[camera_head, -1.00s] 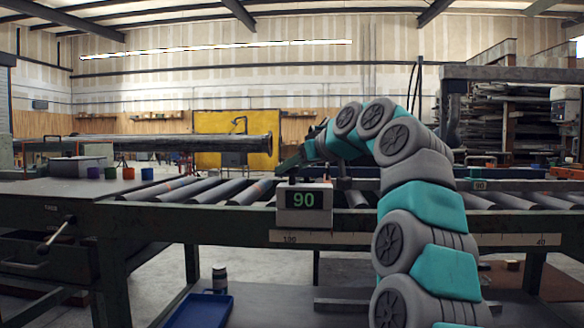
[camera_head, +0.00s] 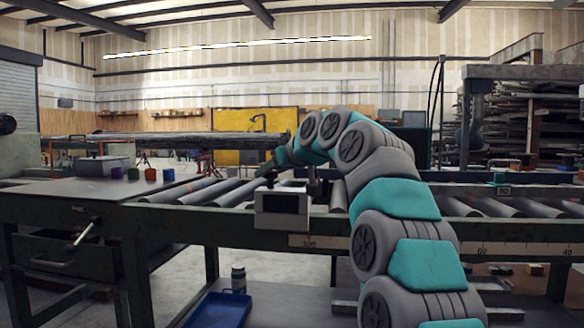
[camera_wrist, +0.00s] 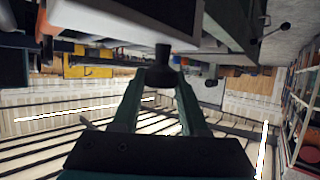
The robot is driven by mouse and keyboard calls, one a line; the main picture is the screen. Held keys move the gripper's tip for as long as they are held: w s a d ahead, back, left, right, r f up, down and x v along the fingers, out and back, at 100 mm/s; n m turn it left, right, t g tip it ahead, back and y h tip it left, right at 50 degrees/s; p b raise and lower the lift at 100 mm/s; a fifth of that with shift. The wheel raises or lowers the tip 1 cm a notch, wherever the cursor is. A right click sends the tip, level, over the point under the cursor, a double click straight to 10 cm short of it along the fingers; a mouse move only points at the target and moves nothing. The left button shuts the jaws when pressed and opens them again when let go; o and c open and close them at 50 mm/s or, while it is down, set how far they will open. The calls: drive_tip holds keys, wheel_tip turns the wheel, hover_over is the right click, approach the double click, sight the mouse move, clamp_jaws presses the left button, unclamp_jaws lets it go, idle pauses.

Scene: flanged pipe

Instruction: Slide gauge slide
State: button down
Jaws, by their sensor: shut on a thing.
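The gauge slide (camera_head: 283,209) is a pale box with a display face, sitting on the front rail (camera_head: 400,226) of the roller bench. Its display shows no readable number. It stands left of the rail's 100 mark. My gripper (camera_head: 270,177) is at the top of the box, mostly small and dark in the head view. In the wrist view, my gripper's fingers (camera_wrist: 162,82) close around a dark round knob (camera_wrist: 163,62) below the pale gauge body (camera_wrist: 120,16). The exact finger contact is partly hidden.
Rollers (camera_head: 210,190) lie behind the rail, with a long pipe (camera_head: 180,145) beyond. A blue tray (camera_head: 220,310) and a dark bottle (camera_head: 238,277) are below.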

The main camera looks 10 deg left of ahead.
drive_tip(key=shift+a+r, duration=0.1)
drive_tip(key=shift+a, duration=0.1)
drive_tip(key=shift+c, duration=2.2)
unclamp_jaws()
drive_tip(key=shift+a, duration=0.1)
drive_tip(key=v, duration=0.8)
drive_tip(key=shift+b, duration=0.35)
